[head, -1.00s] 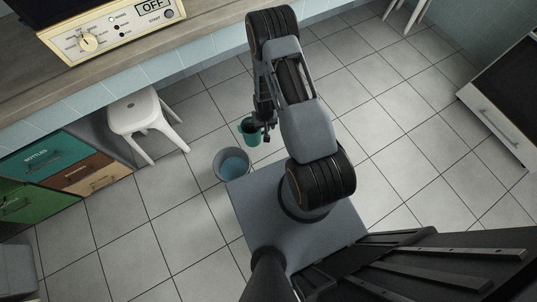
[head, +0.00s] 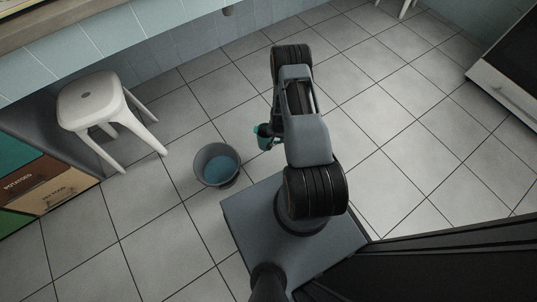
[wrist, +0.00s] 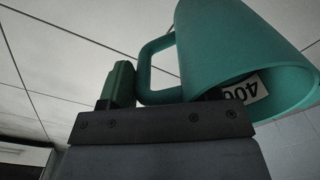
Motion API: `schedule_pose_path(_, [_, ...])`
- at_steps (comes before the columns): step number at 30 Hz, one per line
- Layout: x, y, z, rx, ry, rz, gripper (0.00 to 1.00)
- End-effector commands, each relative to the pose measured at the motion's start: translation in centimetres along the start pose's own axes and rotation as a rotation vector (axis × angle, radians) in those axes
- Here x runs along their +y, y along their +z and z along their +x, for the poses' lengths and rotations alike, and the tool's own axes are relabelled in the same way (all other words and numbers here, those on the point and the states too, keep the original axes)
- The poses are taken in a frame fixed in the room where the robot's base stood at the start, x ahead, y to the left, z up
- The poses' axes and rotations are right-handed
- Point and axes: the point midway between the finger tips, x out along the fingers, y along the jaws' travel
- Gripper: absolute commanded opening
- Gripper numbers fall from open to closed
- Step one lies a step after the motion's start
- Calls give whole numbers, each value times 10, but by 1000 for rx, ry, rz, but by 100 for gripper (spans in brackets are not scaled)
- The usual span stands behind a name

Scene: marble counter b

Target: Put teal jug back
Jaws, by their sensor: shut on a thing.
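The teal jug (head: 264,138) hangs beside my arm in the head view, above the tiled floor and partly hidden by the arm. In the wrist view the jug (wrist: 235,55) fills the upper right, with its handle (wrist: 157,68) at my gripper (wrist: 150,98). My gripper is shut on the jug. A white label with "400" shows inside the jug's mouth. In the head view the fingertips are mostly hidden by the arm.
A grey bucket (head: 217,164) with blue liquid stands on the floor left of the jug. A white stool (head: 91,103) stands further left. Labelled drawers (head: 48,183) are at the left edge. A white cabinet (head: 505,85) is at the right. Floor between is clear.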

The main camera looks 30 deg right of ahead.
Motion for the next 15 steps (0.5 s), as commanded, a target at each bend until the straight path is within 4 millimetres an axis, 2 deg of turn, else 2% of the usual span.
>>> schedule_pose_path(1, [1,0,15,-1,0,4,4])
schedule_pose_path(6, [2,0,44,-1,0,8,4])
schedule_pose_path(9, [2,0,55,-1,0,8,4])
schedule_pose_path(15, [2,0,63,0,0,7,4])
